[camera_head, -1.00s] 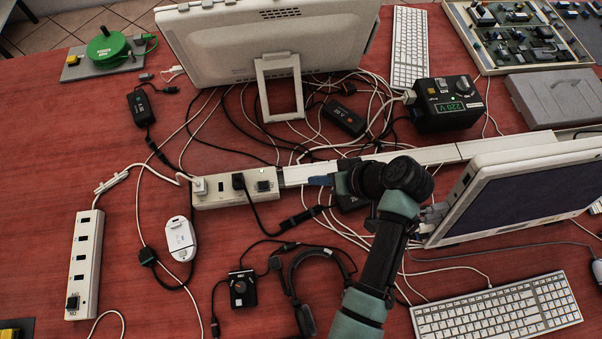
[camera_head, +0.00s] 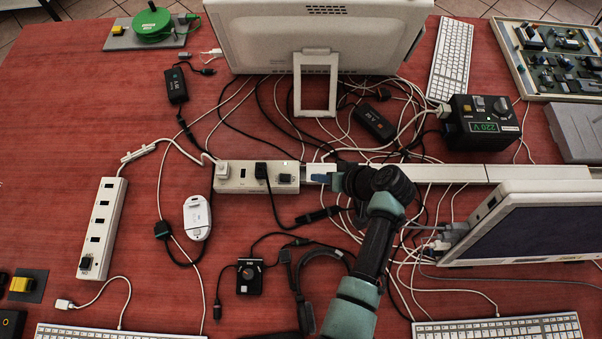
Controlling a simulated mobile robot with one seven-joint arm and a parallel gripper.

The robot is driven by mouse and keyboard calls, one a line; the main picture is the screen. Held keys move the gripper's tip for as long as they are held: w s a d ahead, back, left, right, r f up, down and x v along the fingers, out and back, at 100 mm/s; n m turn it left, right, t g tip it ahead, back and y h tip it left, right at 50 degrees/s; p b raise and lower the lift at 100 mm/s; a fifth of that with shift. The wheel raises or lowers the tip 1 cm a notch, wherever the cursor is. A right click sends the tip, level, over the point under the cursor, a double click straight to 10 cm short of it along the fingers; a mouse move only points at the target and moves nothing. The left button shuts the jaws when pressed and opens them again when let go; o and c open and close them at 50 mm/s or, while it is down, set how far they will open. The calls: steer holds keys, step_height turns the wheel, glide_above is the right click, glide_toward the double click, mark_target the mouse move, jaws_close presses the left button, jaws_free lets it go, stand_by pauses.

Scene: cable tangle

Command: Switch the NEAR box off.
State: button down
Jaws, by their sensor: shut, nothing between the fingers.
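No label that I can read marks one box as NEAR. A white socket strip (camera_head: 232,186) lies across the middle, with plugs in it and a black switch (camera_head: 287,179) at its right end; a small green light shows beside the switch. A second white strip (camera_head: 104,219) stands at the left, with a black switch (camera_head: 86,263) at its lower end. A small black knob box (camera_head: 250,277) lies at the lower middle. My gripper (camera_head: 318,178), with blue fingertips, is shut and empty, just right of the middle strip's switch end. Whether it touches anything cannot be told.
A black box with a green 220 V display (camera_head: 482,127) stands at the right. Loose cables lie under and around my arm. A monitor (camera_head: 260,45) stands behind, another (camera_head: 520,225) to the right. A headset (camera_head: 300,285) lies left of my forearm.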

mark_target(290, 175)
steer(key=shift+x, duration=0.85)
steer(key=a, duration=0.1)
steer(key=a+p, duration=0.1)
steer(key=shift+a+r+p, duration=0.3)
steer(key=shift+r, duration=0.1)
steer(key=shift+a, duration=0.65)
steer(key=shift+s+a+r+h+p, duration=0.1)
steer(key=shift+a+r+h+p, duration=0.4)
steer(key=shift+p, duration=0.7)
steer(key=shift+a+f, duration=0.1)
steer(key=shift+f, duration=0.15)
steer(key=shift+r, duration=0.15)
